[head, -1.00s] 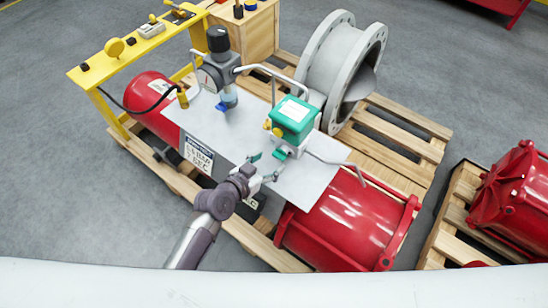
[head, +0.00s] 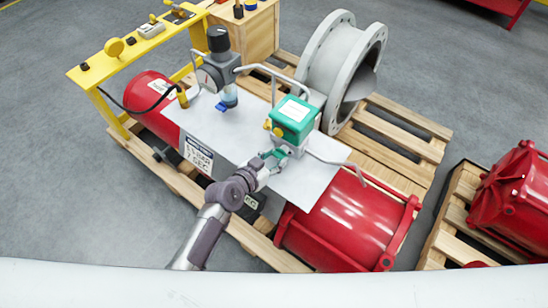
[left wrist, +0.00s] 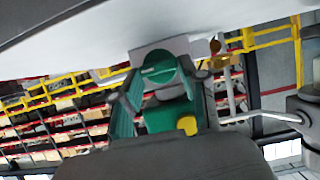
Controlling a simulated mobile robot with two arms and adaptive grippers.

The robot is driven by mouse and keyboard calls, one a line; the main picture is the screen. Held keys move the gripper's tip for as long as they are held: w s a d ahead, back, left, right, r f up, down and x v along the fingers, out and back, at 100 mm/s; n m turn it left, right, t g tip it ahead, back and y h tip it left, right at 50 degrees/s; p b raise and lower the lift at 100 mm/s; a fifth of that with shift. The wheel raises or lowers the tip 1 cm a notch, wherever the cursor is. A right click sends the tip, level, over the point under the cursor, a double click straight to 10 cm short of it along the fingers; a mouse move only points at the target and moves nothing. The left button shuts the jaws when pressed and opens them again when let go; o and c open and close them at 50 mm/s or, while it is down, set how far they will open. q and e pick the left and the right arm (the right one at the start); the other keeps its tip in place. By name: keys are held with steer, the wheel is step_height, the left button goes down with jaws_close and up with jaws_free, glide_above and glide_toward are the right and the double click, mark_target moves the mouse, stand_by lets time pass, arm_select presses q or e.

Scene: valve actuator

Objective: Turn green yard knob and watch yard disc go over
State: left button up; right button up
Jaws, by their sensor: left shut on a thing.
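The green knob (left wrist: 158,68) is a round green end in the left wrist view, between my fingers. In the head view it sits low on the front of the grey valve body, under a green box (head: 292,117) with a white label, and is mostly covered by my gripper. My left gripper (head: 272,158) is shut on this knob; its fingers also show in the left wrist view (left wrist: 158,95). A grey disc (head: 361,84) shows partly inside the large flanged pipe piece; whether it is the yard disc I cannot tell. My right gripper is out of view.
A grey plate (head: 240,137) carries the valve and a regulator (head: 217,72) with bent metal tubes close by. Yellow knobs (head: 276,130) sit beside the green box. A red cylinder (head: 345,222) lies right of my arm. A yellow frame (head: 137,43) stands at left.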

arm_select(q)
steer(key=shift+w+a+f+n+g+h+b, duration=0.15)
steer(key=shift+n+h+b, duration=0.25)
steer(key=shift+b, duration=0.25)
steer(key=shift+a+f+n+g+h+b, duration=0.15)
steer(key=shift+n+h+b, duration=0.15)
steer(key=shift+n+b, duration=0.3)
steer(key=n+h+b, duration=0.1)
steer(key=n+b, duration=0.1)
steer(key=b, duration=0.2)
steer(key=shift+w+g, duration=0.1)
steer(key=shift+g, duration=0.2)
steer(key=shift+r+n+h, duration=0.15)
steer(key=shift+n+h, duration=0.15)
steer(key=shift+n, duration=0.1)
steer(key=o, duration=1.1)
steer(key=shift+o, duration=0.2)
steer(key=shift+a, duration=0.2)
steer(key=v, duration=1.1)
steer(key=shift+s+a+r, duration=0.2)
steer(key=shift+a, duration=0.1)
